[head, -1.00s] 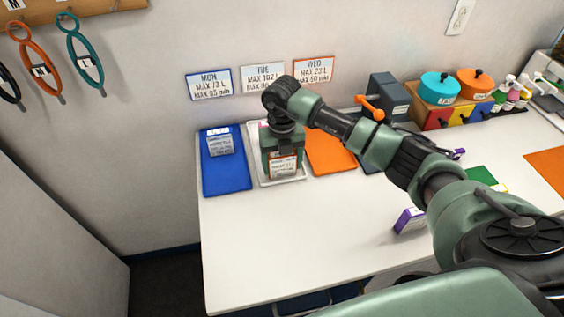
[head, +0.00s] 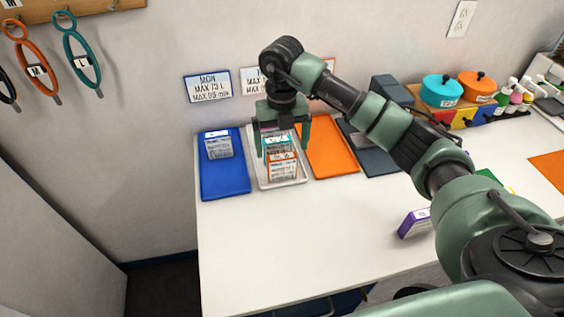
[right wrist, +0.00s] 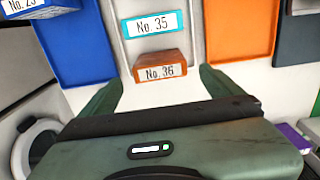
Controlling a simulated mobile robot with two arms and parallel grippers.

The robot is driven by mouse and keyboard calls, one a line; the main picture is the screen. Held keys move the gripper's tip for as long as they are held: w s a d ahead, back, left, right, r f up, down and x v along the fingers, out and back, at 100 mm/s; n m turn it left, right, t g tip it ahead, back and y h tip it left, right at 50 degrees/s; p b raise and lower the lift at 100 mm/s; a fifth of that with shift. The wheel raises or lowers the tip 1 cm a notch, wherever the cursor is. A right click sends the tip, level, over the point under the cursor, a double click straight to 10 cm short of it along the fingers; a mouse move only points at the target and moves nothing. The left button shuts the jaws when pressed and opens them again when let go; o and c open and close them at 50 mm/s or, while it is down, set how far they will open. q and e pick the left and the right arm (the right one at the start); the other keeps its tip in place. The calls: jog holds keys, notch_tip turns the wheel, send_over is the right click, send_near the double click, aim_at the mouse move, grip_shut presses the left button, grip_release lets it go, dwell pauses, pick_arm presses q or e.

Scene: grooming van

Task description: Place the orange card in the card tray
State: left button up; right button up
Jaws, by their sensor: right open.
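The orange card (right wrist: 160,71), labelled No. 36, stands in the white tray (right wrist: 197,35), in front of a teal card (right wrist: 146,24) labelled No. 35. In the head view the orange card (head: 282,170) is at the near end of the white tray (head: 300,182). My right gripper (head: 282,150) is open above the tray, with its fingers on either side of the cards and apart from the orange one. In the right wrist view its two fingers are spread wide with nothing between them. My left gripper is not in view.
A blue tray (head: 224,184) with a card lies left of the white tray. An orange tray (head: 330,150) and a dark tray (head: 377,160) lie to its right. A purple and white box (head: 413,223) stands near the front. The table's front left is bare.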

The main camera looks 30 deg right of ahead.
jog(key=shift+r, duration=1.8)
jog(key=shift+r, duration=0.1)
